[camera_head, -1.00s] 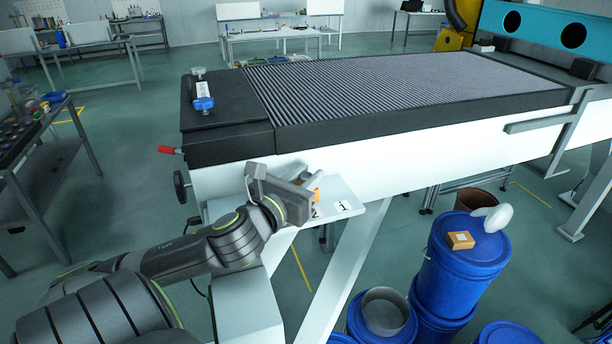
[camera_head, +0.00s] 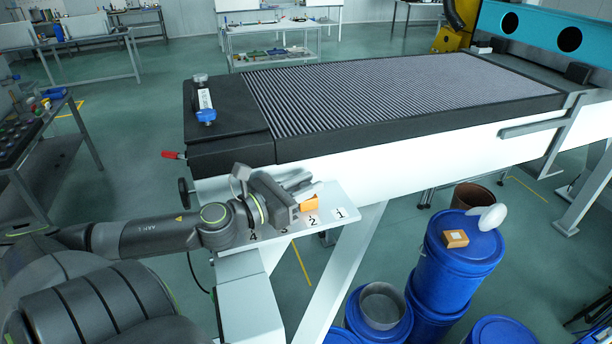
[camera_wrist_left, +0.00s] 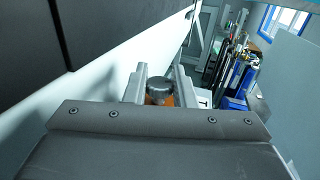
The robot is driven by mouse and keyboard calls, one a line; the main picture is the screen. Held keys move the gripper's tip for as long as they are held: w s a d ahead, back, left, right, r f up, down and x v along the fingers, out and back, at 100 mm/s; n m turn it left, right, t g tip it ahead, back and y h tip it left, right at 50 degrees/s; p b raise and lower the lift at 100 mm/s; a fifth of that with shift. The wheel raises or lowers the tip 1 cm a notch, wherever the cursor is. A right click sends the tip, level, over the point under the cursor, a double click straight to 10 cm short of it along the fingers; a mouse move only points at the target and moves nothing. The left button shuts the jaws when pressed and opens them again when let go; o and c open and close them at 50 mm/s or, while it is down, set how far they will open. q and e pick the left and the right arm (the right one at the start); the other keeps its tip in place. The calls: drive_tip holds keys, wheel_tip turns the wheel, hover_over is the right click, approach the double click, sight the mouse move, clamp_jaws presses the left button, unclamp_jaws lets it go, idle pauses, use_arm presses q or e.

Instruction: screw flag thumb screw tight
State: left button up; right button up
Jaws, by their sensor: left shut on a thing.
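My left gripper (camera_head: 304,190) reaches over the numbered white shelf on the side of the machine table. Its two grey fingers are closed around a dark round-headed piece (camera_wrist_left: 158,88), seen between them in the left wrist view; I take this to be the flag thumb screw. An orange piece (camera_head: 309,203) shows just below the fingertips in the head view, and behind the dark head in the wrist view. The screw's flag and thread are hidden, so I cannot tell how deep it sits. My right gripper is not in view.
The white shelf (camera_head: 350,222) carries number labels, with 1, 2 and 4 visible. The black-edged ribbed table (camera_head: 400,92) rises just behind, with a red handle (camera_head: 173,155) and handwheel (camera_head: 184,192) at its left. Blue barrels (camera_head: 458,262) stand at lower right.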

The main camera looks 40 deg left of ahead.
use_arm(q)
drive_tip(key=shift+h, duration=0.3)
drive_tip(key=shift+s+f, duration=0.1)
drive_tip(key=o, duration=0.9)
drive_tip(key=shift+o, duration=0.2)
drive_tip(key=shift+a, duration=0.1)
